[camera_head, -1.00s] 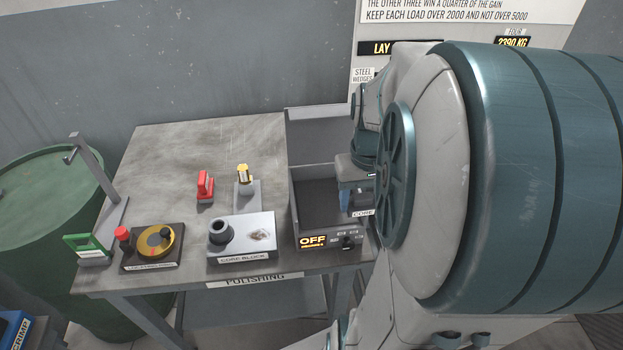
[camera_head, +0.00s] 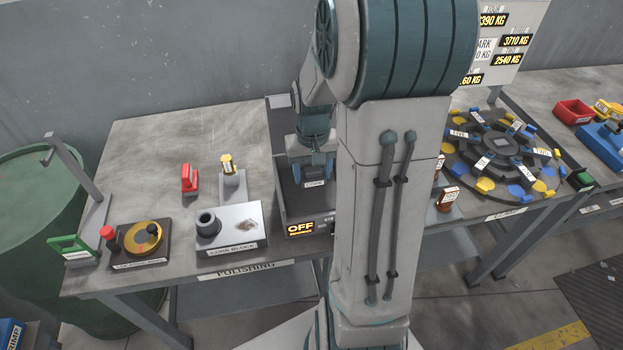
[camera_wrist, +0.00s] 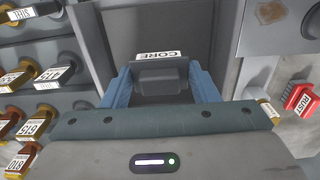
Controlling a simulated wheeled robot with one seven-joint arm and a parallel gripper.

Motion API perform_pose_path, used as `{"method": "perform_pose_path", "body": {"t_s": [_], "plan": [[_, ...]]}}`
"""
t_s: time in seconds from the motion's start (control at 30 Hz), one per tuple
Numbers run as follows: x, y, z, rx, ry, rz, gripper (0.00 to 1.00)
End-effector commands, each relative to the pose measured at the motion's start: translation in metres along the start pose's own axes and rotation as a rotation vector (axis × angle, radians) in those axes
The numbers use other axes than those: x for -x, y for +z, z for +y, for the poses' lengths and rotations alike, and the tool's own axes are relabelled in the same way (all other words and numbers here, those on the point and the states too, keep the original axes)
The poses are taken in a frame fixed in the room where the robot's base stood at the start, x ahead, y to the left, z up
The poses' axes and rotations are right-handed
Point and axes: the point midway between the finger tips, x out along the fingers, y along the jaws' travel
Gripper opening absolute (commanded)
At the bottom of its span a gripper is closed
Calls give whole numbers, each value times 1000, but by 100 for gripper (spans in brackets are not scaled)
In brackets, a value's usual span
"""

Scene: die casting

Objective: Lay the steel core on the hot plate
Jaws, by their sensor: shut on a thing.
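My gripper (camera_head: 314,170) has blue fingers and is shut on the steel core (camera_head: 314,184), a dark grey block with a white CORE label. In the wrist view the core (camera_wrist: 160,78) sits between the two fingers (camera_wrist: 162,88). The core is over the dark, walled bay of the unit with the lit OFF display, which looks like the hot plate (camera_head: 300,229). The bay's dark floor (camera_wrist: 200,30) shows around the core in the wrist view. I cannot tell whether the core touches it. My arm hides the unit's right side.
The back left tabletop (camera_head: 160,150) is clear.

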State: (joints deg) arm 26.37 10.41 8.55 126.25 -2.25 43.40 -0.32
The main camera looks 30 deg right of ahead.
Motion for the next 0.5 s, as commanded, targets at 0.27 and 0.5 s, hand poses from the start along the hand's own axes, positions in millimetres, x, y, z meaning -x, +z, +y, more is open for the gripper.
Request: {"method": "perform_pose_path", "body": {"t_s": [0.27, 0.5], "plan": [[-30, -1, -1, 0, 0, -4, 16], [-41, -2, -1, -1, 0, 1, 16]]}}
